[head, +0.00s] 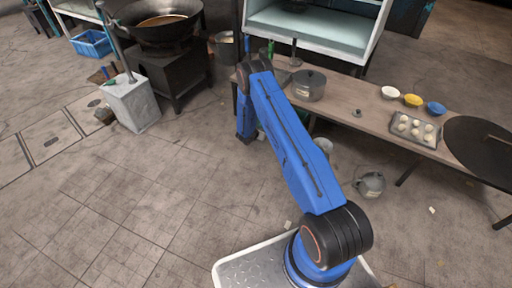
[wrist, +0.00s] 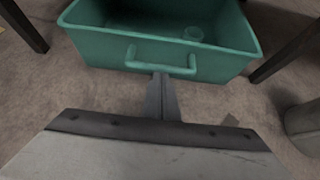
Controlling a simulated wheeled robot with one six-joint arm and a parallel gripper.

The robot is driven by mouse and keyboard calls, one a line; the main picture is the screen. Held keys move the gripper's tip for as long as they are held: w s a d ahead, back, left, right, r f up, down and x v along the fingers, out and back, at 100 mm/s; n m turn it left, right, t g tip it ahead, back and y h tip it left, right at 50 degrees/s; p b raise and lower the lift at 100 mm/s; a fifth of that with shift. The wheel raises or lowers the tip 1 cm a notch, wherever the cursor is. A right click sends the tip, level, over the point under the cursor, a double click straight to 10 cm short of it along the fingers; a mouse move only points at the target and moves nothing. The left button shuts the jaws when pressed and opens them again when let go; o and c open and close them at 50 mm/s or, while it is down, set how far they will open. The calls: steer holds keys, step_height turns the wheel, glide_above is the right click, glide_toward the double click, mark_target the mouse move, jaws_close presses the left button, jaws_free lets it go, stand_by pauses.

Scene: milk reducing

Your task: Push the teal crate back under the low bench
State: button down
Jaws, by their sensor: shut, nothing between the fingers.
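The teal crate (wrist: 100,50) is at the top of the wrist view, its front wall and U-shaped handle (wrist: 160,68) facing me. A small round thing lies inside it. My gripper (wrist: 160,76) is shut and empty, its fingertips at the middle of the handle; I cannot tell whether they touch it. Dark legs (wrist: 284,53) stand on both sides of the crate. In the head view the low bench (head: 343,97) runs from the centre to the right. My arm hides the crate and gripper there, so how far under the bench the crate sits is unclear.
A metal pot (head: 370,185) stands on the floor in front of the bench. A lidded pot (head: 309,86), small bowls and a tray of dough pieces (head: 415,130) are on the bench. A wok stove (head: 172,75) stands left. The floor at lower left is clear.

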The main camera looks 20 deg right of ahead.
steer(key=s+a+r, duration=0.2)
steer(key=s+a, duration=0.3)
steer(key=a, duration=0.2)
steer(key=shift+s+a, duration=0.35)
stand_by(0.5)
